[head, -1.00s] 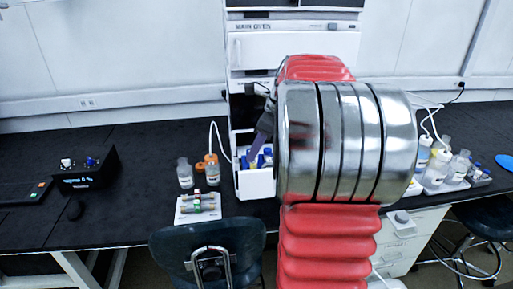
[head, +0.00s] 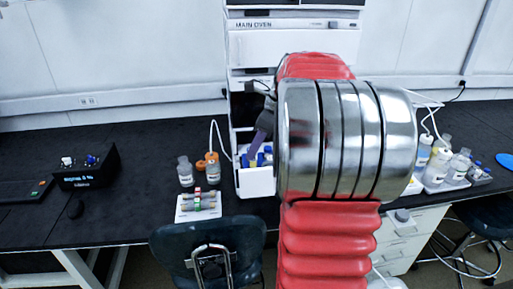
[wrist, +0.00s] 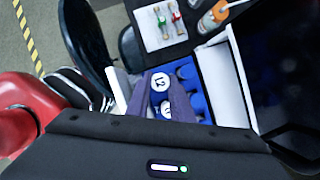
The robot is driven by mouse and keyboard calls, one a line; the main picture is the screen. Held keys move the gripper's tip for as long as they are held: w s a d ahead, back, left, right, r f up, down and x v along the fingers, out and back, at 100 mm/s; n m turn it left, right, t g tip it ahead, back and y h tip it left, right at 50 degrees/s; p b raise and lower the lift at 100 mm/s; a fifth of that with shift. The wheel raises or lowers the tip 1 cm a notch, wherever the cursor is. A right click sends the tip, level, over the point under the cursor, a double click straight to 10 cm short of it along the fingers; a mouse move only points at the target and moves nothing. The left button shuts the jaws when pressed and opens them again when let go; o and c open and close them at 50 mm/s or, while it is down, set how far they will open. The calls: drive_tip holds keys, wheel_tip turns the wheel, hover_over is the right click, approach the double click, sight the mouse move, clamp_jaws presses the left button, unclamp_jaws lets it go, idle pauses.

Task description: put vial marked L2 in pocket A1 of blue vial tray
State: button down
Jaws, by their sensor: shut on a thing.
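The vial marked L2 (wrist: 160,82) has a white-topped blue cap. It shows in the wrist view between the two purple fingers of my gripper (wrist: 160,92), which is shut on it. Blue round shapes of the blue vial tray (wrist: 189,72) lie just right of and below the fingers, inside a white open drawer (wrist: 229,85). Another white-topped cap (wrist: 167,108) shows below L2, partly covered by the fingers. In the head view my gripper (head: 256,148) is over the drawer (head: 256,184); L2 and pocket A1 cannot be made out there.
A white rack with red and green capped vials (head: 198,206) stands left of the drawer on the black bench. Clear bottles (head: 185,172) and an orange-capped bottle (head: 212,170) stand behind it. A dark chair (head: 208,248) is in front. More bottles (head: 455,168) stand at right.

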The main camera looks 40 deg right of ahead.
drive_tip(key=shift+f, duration=1.65)
idle(0.4)
drive_tip(key=c, duration=1.5)
unclamp_jaws()
drive_tip(key=shift+o, duration=0.5)
drive_tip(key=o, duration=0.3)
drive_tip(key=shift+w+r, duration=0.1)
drive_tip(key=shift+r, duration=3.4)
